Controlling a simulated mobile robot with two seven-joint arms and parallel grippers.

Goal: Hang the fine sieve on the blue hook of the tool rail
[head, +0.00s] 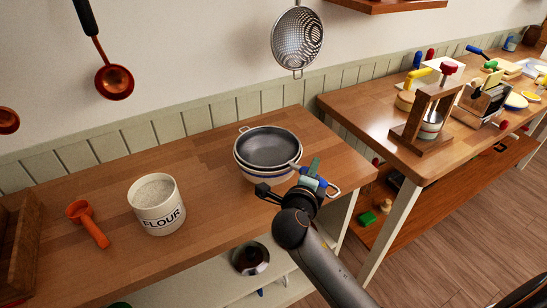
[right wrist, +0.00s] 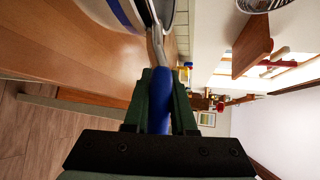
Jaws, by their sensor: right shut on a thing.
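The fine sieve (head: 268,147), with a dark mesh bowl and a blue handle, rests on a white bowl with a blue band (head: 248,175) on the wooden worktop. My right gripper (head: 312,178) is at the sieve's near right side. In the right wrist view its green fingers are shut on the blue handle (right wrist: 163,112), with the metal neck (right wrist: 157,45) running on to the bowl's rim. A perforated strainer (head: 297,42) and a copper ladle (head: 114,82) hang on the wall. The rail and its blue hook are outside the frame. My left gripper is not in view.
A flour canister (head: 157,208) and an orange scoop (head: 88,222) stand on the left of the worktop (head: 190,158). A second table (head: 360,110) at right holds a wooden press (head: 425,120) and several tools. The worktop behind the canister is clear.

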